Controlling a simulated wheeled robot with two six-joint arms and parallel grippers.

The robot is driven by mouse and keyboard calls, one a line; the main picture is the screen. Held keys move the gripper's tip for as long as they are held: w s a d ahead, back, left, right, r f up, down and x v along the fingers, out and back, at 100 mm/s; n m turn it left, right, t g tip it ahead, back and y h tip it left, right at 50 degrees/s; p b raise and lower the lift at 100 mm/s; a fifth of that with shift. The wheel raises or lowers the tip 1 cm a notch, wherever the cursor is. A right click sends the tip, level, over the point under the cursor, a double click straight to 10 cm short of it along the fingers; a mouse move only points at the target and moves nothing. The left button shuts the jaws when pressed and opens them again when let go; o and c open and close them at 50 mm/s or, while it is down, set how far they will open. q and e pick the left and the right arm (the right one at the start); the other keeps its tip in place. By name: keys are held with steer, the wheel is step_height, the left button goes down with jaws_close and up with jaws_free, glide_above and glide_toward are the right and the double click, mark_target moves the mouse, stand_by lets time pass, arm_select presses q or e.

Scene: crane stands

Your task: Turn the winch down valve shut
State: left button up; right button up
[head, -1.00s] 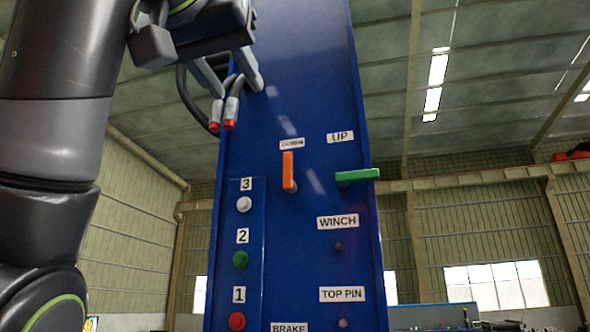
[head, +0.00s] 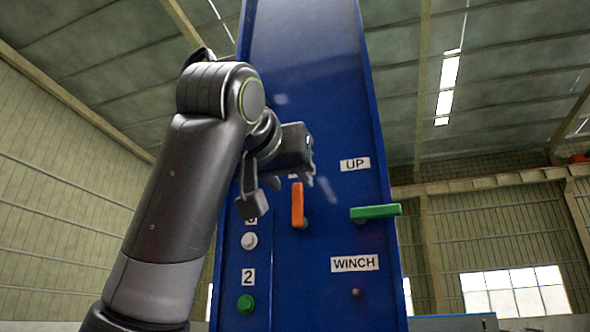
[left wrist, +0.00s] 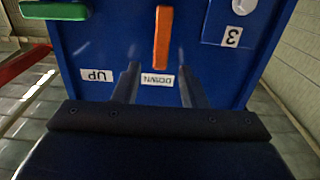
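The orange winch down valve handle (head: 297,203) stands upright on the blue panel (head: 315,70). It also shows upright in the left wrist view (left wrist: 162,38), where the picture is upside down. My left gripper (head: 272,182) is just above and beside the handle in the head view, hiding most of the DOWN label. In the left wrist view my left gripper (left wrist: 158,80) is open, its two fingers apart with the DOWN label (left wrist: 157,80) showing between them. The orange handle lies beyond the fingertips, with no contact visible. My right gripper is in neither view.
The green UP handle (head: 376,211) lies level to the right of the orange one. A white button (head: 249,240) and a green button (head: 245,304) are at the panel's left. A WINCH label (head: 355,263) is below the handles.

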mark_target(296, 187)
arm_select(q)
steer(key=shift+p+x, duration=0.65)
steer(key=shift+x, duration=1.15)
steer(key=shift+c, duration=0.5)
steer(key=shift+s, duration=0.1)
jaws_close()
